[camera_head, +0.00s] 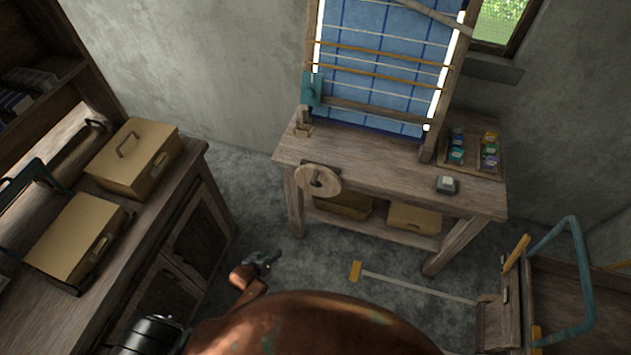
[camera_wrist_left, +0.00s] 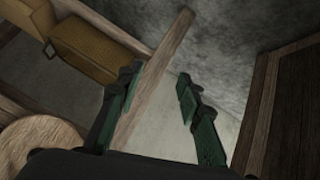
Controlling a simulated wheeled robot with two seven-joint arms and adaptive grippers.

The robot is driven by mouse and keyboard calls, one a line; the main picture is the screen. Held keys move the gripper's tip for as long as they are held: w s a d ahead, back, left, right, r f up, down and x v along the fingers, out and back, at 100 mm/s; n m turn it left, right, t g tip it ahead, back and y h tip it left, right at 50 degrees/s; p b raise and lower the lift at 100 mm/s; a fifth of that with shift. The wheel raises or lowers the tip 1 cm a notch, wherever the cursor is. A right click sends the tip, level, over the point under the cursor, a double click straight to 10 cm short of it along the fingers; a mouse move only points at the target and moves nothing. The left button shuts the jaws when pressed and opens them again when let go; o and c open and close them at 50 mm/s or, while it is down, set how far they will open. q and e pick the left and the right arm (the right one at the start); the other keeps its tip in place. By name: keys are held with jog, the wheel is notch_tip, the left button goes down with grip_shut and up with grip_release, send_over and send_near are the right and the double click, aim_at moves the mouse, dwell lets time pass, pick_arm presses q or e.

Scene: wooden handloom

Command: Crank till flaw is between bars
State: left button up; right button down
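The loom frame holds blue cloth (camera_head: 385,45) with a darker grid, on a wooden bench (camera_head: 390,160). Two orange-brown bars (camera_head: 375,74) cross the cloth, with thin pale lines nearby. I cannot make out a distinct flaw in the cloth. A round wooden crank wheel (camera_head: 318,180) is on the bench's front left; its edge also shows in the left wrist view (camera_wrist_left: 38,150). My left gripper (camera_head: 263,259) is below and left of the wheel, apart from it. Its two fingers are spread and empty in the left wrist view (camera_wrist_left: 158,80). My right gripper is out of view.
A teal block (camera_head: 312,88) is on the loom's left post. Tan boxes (camera_head: 135,157) rest on the left cabinet.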

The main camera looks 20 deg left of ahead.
pick_arm(q)
jog(key=w+d+r+n+t+h+b, duration=0.1)
jog(key=w+d+r+t, duration=0.1)
jog(key=w+r, duration=0.5)
jog(key=w+d+r+n+t+h, duration=0.1)
jog(key=w+d+r, duration=0.25)
jog(key=r, duration=0.45)
jog(key=t+h+b, duration=0.1)
jog(key=t+h, duration=0.1)
send_near(314, 179)
jog(key=w+f, duration=0.2)
jog(key=w, duration=0.1)
jog(key=shift+n, duration=0.3)
jog(key=x, duration=0.2)
jog(key=b+x, duration=0.1)
jog(key=x, duration=0.4)
jog(key=shift+w+d, duration=0.15)
jog(key=shift+d, duration=0.25)
grip_shut()
